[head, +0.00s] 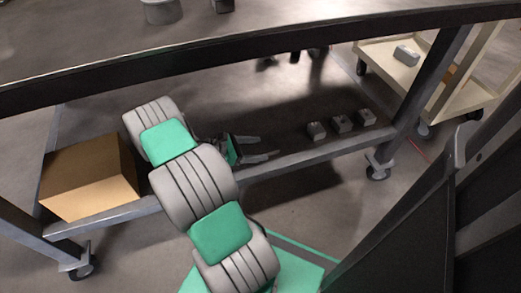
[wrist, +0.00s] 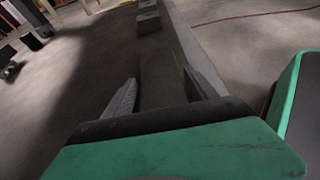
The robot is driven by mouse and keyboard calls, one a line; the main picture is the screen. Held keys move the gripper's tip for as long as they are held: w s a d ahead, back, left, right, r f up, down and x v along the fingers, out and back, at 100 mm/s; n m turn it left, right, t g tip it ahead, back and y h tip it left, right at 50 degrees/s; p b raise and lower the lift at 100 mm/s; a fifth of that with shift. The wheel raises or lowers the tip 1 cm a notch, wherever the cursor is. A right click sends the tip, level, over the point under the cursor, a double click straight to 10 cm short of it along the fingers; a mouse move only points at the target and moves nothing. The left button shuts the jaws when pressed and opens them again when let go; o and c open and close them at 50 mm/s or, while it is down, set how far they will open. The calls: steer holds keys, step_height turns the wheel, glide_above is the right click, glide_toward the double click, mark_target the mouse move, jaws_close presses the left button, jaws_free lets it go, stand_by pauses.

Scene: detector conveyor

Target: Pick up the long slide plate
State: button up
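My gripper (head: 269,147) is over the dark lower shelf of a metal frame, left of a row of small grey blocks. The blocks are a left one (head: 316,131), a middle one (head: 342,124) and a right one (head: 367,117), apart from the gripper. In the wrist view grey blocks (wrist: 148,20) lie ahead of the fingertips. I cannot make out which thing, if any, is the long slide plate.
A cardboard box (head: 92,176) sits at the shelf's left end. The frame's dark upper beam (head: 250,47) crosses above the shelf. A beige cart (head: 437,92) with a grey block (head: 406,55) stands at the right.

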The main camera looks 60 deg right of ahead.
jaws_close()
stand_by(0.5)
steer(key=shift+r, duration=0.1)
